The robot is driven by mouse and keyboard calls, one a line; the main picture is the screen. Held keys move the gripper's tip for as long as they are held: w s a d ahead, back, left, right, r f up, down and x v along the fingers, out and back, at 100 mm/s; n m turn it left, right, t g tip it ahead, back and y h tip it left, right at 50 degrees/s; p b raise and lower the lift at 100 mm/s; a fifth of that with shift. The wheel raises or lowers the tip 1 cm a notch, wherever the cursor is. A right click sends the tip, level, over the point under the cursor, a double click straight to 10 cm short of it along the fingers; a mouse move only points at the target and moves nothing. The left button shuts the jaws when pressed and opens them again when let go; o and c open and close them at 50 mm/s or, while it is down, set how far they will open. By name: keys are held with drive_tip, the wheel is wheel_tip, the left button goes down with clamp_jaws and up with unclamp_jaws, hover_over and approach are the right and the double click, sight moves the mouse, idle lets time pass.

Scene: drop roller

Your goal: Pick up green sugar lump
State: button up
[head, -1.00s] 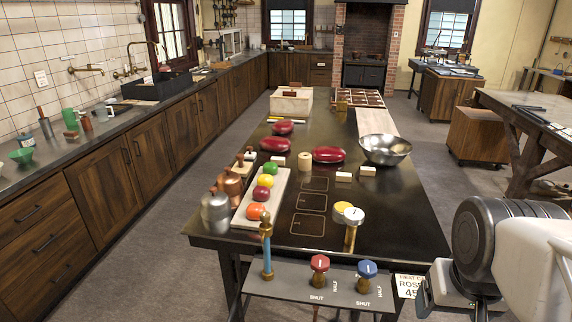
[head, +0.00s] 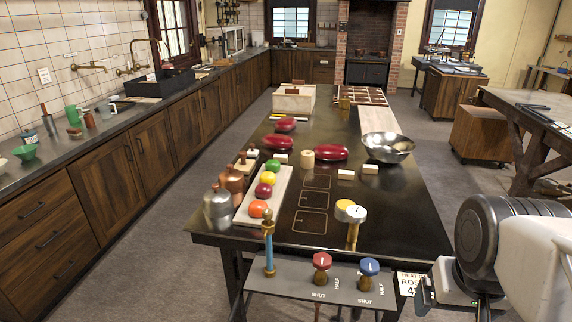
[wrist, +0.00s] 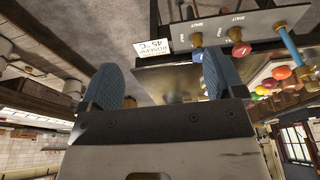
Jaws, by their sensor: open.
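The green sugar lump (head: 273,166) is a round green ball at the far end of a row of coloured balls on a pale narrow board (head: 246,215), on the left side of the dark table. Yellow (head: 268,178), dark purple (head: 263,190) and orange-red (head: 258,209) balls lie nearer in the row. In the wrist view, my gripper (wrist: 158,78) is open, with two blue-grey fingers wide apart and nothing between them. The balls show small at the right of that view, well away from the fingers. My arm is at the lower right of the head view, off the table's near right corner.
Metal and copper pots (head: 217,207) stand close left of the board. A steel bowl (head: 388,147) and red oval objects (head: 319,153) are farther back. Marked dark squares right of the board are clear.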

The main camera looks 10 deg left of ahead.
drive_tip(key=w+a+r+m+g+y, duration=0.1)
drive_tip(key=w+a+m+y, duration=0.15)
drive_tip(key=w+a, duration=0.65)
drive_tip(key=w+a+r+m+y, duration=0.15)
drive_tip(key=w+m, duration=0.25)
drive_tip(key=w, duration=1.2)
drive_tip(key=w+a+r+m+g+y, duration=0.1)
drive_tip(key=w+a+m+y, duration=0.2)
drive_tip(key=w+a, duration=0.65)
drive_tip(key=m+y, duration=0.7)
drive_tip(key=m, duration=0.2)
approach(273, 165)
drive_tip(key=shift+w+a+f+n, duration=0.2)
drive_tip(key=shift+w+a+n, duration=0.05)
drive_tip(key=shift+w+a, duration=0.55)
drive_tip(key=shift+w+a+f, duration=0.25)
drive_tip(key=shift+w+f, duration=0.05)
drive_tip(key=shift+w, duration=0.05)
